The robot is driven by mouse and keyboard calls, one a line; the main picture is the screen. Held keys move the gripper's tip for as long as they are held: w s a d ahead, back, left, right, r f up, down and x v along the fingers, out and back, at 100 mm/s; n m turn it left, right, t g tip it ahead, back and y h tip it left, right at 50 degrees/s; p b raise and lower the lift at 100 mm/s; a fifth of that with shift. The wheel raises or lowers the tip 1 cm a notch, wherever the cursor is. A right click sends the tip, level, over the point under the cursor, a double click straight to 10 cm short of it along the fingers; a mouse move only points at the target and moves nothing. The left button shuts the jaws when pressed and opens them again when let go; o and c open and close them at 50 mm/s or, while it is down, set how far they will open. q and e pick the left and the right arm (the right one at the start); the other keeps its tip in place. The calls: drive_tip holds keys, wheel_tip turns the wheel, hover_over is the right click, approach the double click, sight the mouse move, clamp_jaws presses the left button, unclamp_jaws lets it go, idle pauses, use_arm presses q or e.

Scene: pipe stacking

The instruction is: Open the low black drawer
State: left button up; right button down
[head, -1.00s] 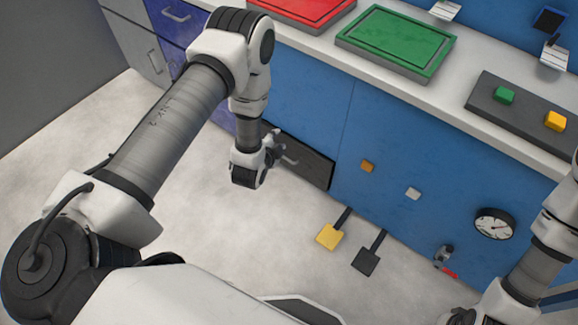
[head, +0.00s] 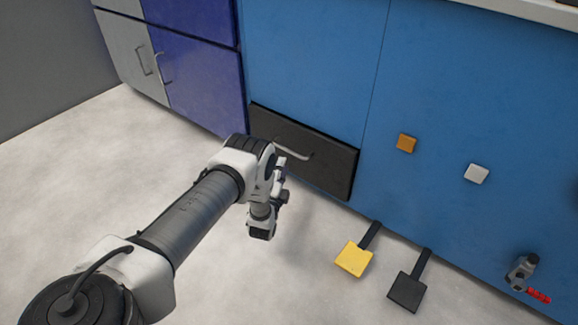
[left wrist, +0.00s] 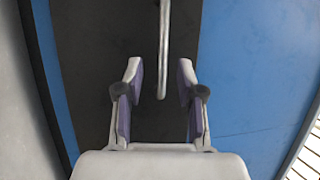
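The low black drawer (head: 325,165) sits at the bottom of the blue cabinet and looks shut. My left gripper (head: 281,174) is low in front of the drawer, just below the handle in the head view. In the left wrist view the gripper (left wrist: 160,75) is open, and the handle bar (left wrist: 163,45) lines up between its two fingers without visible contact. I cannot tell whether the bar is between the pads or still ahead of them. The black drawer front (left wrist: 105,60) fills the background. My right gripper is out of view.
A yellow pedal (head: 353,259) and a black pedal (head: 406,291) stick out near the floor, right of the drawer. An orange button (head: 406,143), a white button (head: 477,173) and a red-handled valve (head: 538,296) are on the blue front. The floor left is clear.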

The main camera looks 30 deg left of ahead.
sight(288, 150)
use_arm(q)
drive_tip(key=b+x, duration=0.4)
drive_tip(key=x, duration=0.3)
drive_tip(key=shift+w+a+r, duration=0.1)
drive_tip(key=shift+w+r, duration=0.05)
drive_tip(key=shift+r, duration=0.05)
clamp_jaws()
